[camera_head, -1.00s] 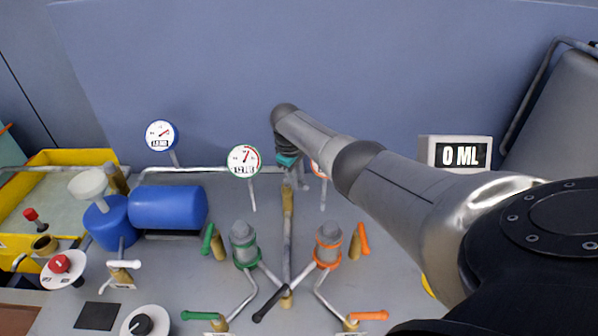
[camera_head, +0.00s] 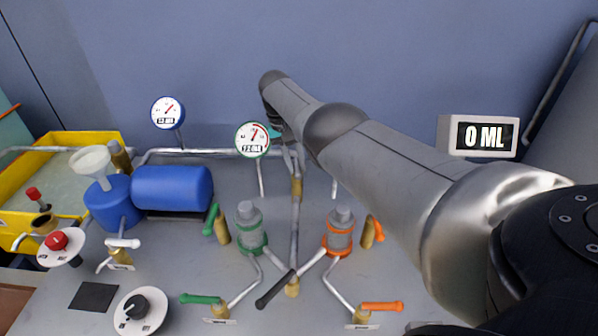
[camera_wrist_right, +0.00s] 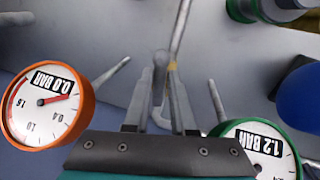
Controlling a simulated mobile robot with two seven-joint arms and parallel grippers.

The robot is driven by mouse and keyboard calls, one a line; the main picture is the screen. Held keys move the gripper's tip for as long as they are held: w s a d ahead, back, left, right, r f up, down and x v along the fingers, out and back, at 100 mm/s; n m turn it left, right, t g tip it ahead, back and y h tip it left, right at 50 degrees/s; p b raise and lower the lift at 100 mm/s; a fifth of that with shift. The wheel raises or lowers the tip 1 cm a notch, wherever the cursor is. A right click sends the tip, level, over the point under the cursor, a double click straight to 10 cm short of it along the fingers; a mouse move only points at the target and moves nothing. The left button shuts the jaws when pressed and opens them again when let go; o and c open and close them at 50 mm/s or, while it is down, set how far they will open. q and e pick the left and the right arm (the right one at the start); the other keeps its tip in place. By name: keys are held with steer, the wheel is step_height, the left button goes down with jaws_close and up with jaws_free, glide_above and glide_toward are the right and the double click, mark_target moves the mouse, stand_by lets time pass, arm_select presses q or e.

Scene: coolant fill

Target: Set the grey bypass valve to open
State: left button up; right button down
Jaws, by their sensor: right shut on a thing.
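The grey bypass valve has a brass body (camera_head: 297,188) on the central upright pipe, between the two filter housings. Its grey handle (camera_wrist_right: 160,72) shows in the right wrist view between my right gripper's (camera_wrist_right: 162,82) fingertips, which are shut on it. In the head view my right gripper (camera_head: 290,158) is at the top of this valve, partly behind my right arm and the green gauge (camera_head: 252,139). The handle's exact angle is hard to read there. My left gripper is not in view.
The orange gauge (camera_wrist_right: 45,105) reads 0.0 BAR close to my right gripper; the green one reads 1.2 BAR on its other side. A black-handled valve (camera_head: 275,289) and green (camera_head: 201,299) and orange (camera_head: 381,307) levers stand nearer. The display (camera_head: 486,136) reads 0 ML.

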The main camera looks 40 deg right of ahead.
steer(key=shift+w+a+f+m+b, duration=0.1)
steer(key=shift+w+a+m+b, duration=0.05)
steer(key=shift+m+b, duration=0.65)
steer(key=c, duration=0.8)
jaws_free()
steer(key=shift+o, duration=0.2)
step_height(320, 180, up, 15)
steer(key=w+a+p, duration=0.2)
steer(key=p, duration=0.1)
steer(key=shift+a, duration=0.15)
